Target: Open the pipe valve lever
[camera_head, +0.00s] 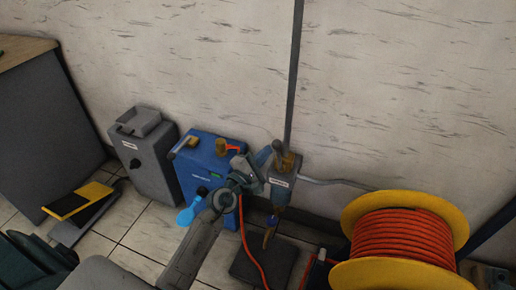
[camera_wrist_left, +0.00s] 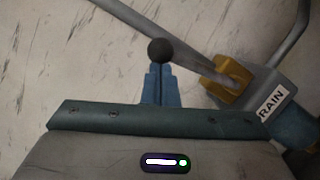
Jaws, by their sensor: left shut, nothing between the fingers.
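The valve lever (camera_wrist_left: 195,60) is a grey rod with a black ball knob (camera_wrist_left: 161,51). It runs from a yellow bracket (camera_wrist_left: 231,78) on a grey valve box, slanting up to the left in the left wrist view. In the head view the valve box (camera_head: 281,186) hangs low on the wall under a vertical pipe. My left gripper (camera_head: 262,160) is right beside the box. In the left wrist view its blue-grey fingers (camera_wrist_left: 159,72) are shut and empty, with the knob at their tips. Whether they touch the knob is unclear. My right gripper is not in view.
A blue machine (camera_head: 208,170) and a grey case (camera_head: 146,155) stand left of the valve. A yellow reel of orange hose (camera_head: 404,240) stands to the right. A red hose (camera_head: 249,245) runs down near my arm. The wall (camera_head: 190,65) above is clear.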

